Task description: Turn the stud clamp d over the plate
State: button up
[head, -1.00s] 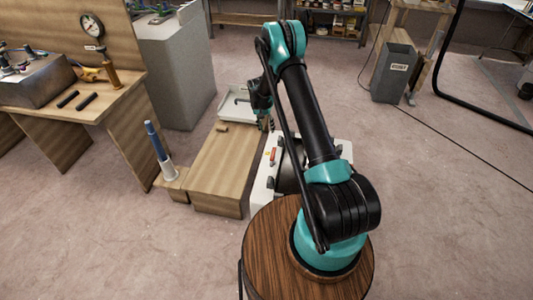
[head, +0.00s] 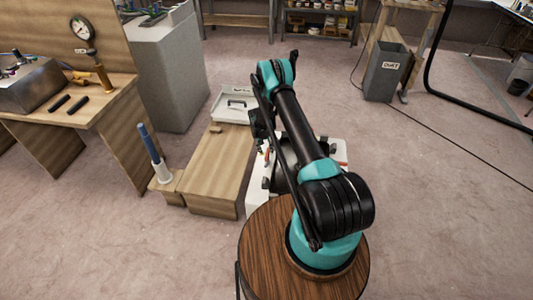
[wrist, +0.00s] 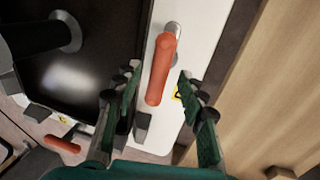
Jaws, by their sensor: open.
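An orange-handled clamp (wrist: 160,70) with a grey metal stud end stands on the white frame beside a dark plate (wrist: 85,75) in the wrist view. My gripper (wrist: 158,72) is open, its two green-and-black fingers on either side of this orange handle; contact cannot be told. A second orange handle (wrist: 62,145) shows at the lower left. No letter on either clamp is readable, so I cannot tell which is d. In the head view a small red handle (head: 267,156) shows at the white frame (head: 255,196); my arm hides much of the plate.
A low wooden bench (head: 220,165) stands left of the white frame, with a grey tray (head: 234,106) at its far end. A blue-and-white upright cylinder (head: 150,145) stands at its left. A grey bin (head: 387,72) stands far right.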

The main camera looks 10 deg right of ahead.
jog(key=shift+s+d+f, duration=0.1)
jog(key=shift+d+f, duration=0.05)
jog(key=shift+f, duration=0.55)
jog(key=shift+c, duration=0.5)
grip_shut()
